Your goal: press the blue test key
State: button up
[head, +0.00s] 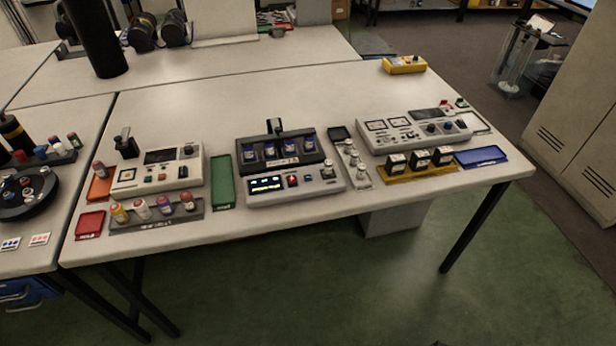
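The middle tester (296,185) is a light grey box with a lit display (266,184), a red button (292,181) and a knob (327,172) on its front panel. A small dark key (308,180) sits right of the red button; its colour is too small to tell, so I cannot be sure that it is the blue test key. Behind the panel, a black rack (303,160) holds several blue-banded cylinders (270,151), with a dark upright part (274,126) behind them. My gripper is not in view.
A grey instrument (160,168) and a rack of small bottles (155,215) stand left. A green tray (222,180) lies beside the tester. Right are another instrument (413,129), black blocks on a yellow stand (415,175) and a blue tray (481,157).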

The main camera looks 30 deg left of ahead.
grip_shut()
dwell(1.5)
